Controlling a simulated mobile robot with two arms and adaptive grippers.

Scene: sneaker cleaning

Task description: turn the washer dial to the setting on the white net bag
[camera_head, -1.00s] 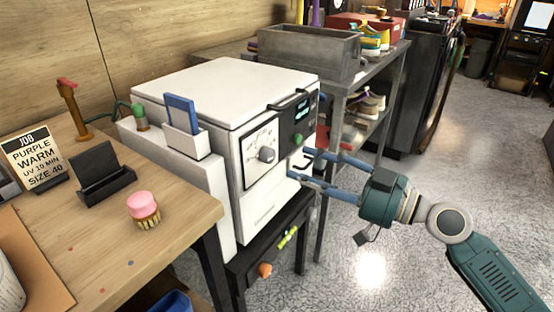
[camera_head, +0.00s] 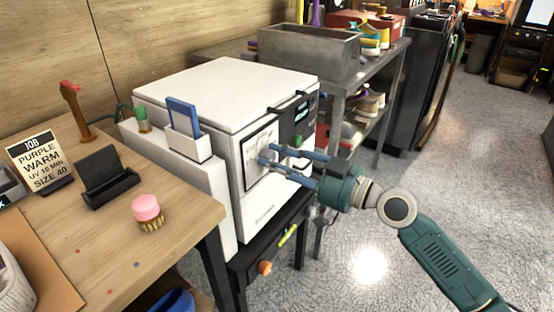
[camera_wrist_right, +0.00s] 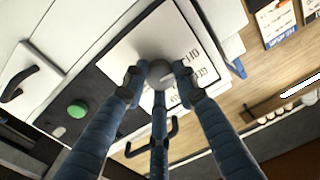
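The white washer (camera_head: 225,88) stands beside the bench, with a white dial panel (camera_head: 250,165) on its front. The grey round dial (camera_wrist_right: 159,70) shows between my right gripper's fingertips in the right wrist view; in the head view the fingers mostly cover it. My right gripper (camera_head: 268,156) is at the panel, its blue fingers around the dial. Small gaps show between the side fingertips and the dial, so it looks open. The panel's lettering is partly hidden, and the dial's setting cannot be read. No white net bag can be made out. My left gripper is not in view.
The washer's dark control strip (camera_head: 298,118) carries a green button (camera_wrist_right: 78,109) and a handle. A job card (camera_head: 40,160) reads PURPLE, WARM, UV 10 MIN, SIZE 40. A pink brush (camera_head: 147,208) and a black stand (camera_head: 106,178) are on the bench. A shoe shelf stands behind.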

